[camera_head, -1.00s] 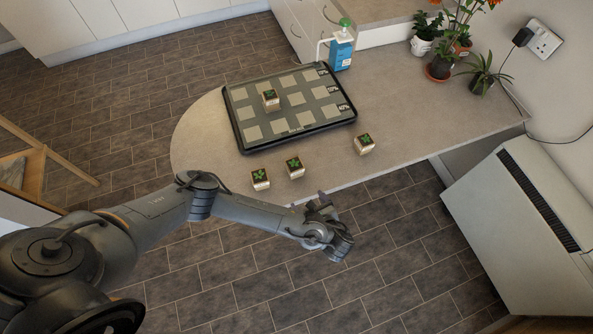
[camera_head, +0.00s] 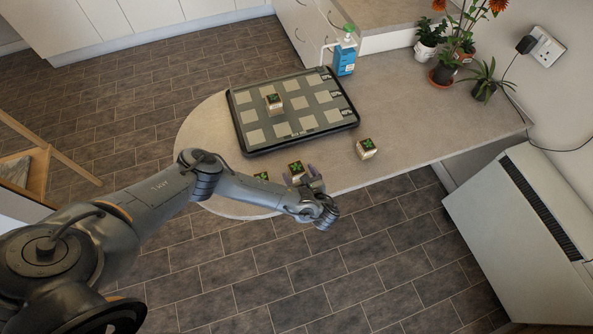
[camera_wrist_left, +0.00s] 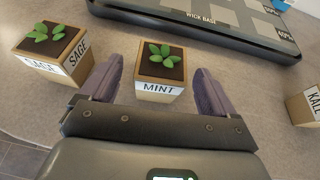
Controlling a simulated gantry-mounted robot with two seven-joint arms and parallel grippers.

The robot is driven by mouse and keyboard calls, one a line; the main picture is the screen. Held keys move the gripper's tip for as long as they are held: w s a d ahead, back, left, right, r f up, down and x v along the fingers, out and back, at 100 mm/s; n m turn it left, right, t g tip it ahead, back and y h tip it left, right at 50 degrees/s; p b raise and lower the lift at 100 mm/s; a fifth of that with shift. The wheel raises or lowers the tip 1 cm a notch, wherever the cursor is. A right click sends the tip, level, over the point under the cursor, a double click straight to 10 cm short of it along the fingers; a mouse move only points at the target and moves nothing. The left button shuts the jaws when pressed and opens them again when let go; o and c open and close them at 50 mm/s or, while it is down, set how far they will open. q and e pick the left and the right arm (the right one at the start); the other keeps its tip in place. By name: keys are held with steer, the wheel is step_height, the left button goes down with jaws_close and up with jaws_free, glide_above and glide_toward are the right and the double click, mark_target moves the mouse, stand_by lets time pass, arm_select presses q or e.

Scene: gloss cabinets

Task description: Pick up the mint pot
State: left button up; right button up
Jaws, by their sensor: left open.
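The mint pot (camera_wrist_left: 159,72) is a small square wooden pot with dark soil, green leaves and a white label reading MINT. In the left wrist view it stands upright on the counter between the open fingers of my left gripper (camera_wrist_left: 157,92), slightly ahead of them, with a gap on each side. In the head view my left gripper (camera_head: 308,183) is at the counter's front edge, at the mint pot (camera_head: 296,170) and partly covering it. My right gripper is not in view.
The sage pot (camera_wrist_left: 52,50) stands close to the left and the kale pot (camera_wrist_left: 306,106) to the right. A black tray (camera_head: 243,138) holding one pot (camera_head: 273,104) lies behind. A blue bottle (camera_head: 344,62) and plants (camera_head: 447,60) stand farther back.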

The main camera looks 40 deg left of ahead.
mark_target(300, 175)
arm_select(q)
steer(key=shift+x, duration=1.55)
steer(key=c, duration=1.1)
